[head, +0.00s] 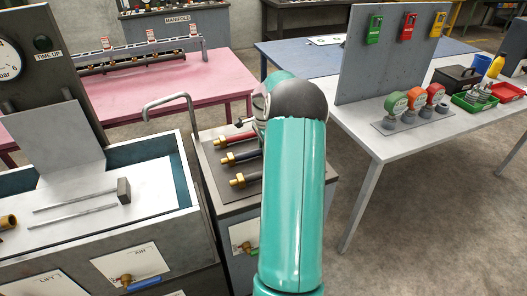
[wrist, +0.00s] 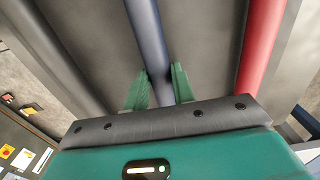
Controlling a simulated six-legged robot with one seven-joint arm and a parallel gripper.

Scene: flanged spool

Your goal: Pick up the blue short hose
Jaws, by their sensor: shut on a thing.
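The blue short hose (head: 245,156) lies on the grey cart top in the head view, between a red hose and a black hose. Its brass end shows at the left, and my arm covers its right part. In the wrist view the blue hose (wrist: 148,35) runs down between the green fingers of my gripper (wrist: 161,78), which is shut on it. The hose seems to lie at the cart's surface; I cannot tell whether it is lifted. My gripper is hidden behind my arm in the head view.
The red hose (wrist: 261,45) and the black hose (head: 250,177) lie close on either side. The cart (head: 215,185) has a bent handle (head: 168,100). A grey basin (head: 185,180) stands left; a white table (head: 375,140) with a panel stands right.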

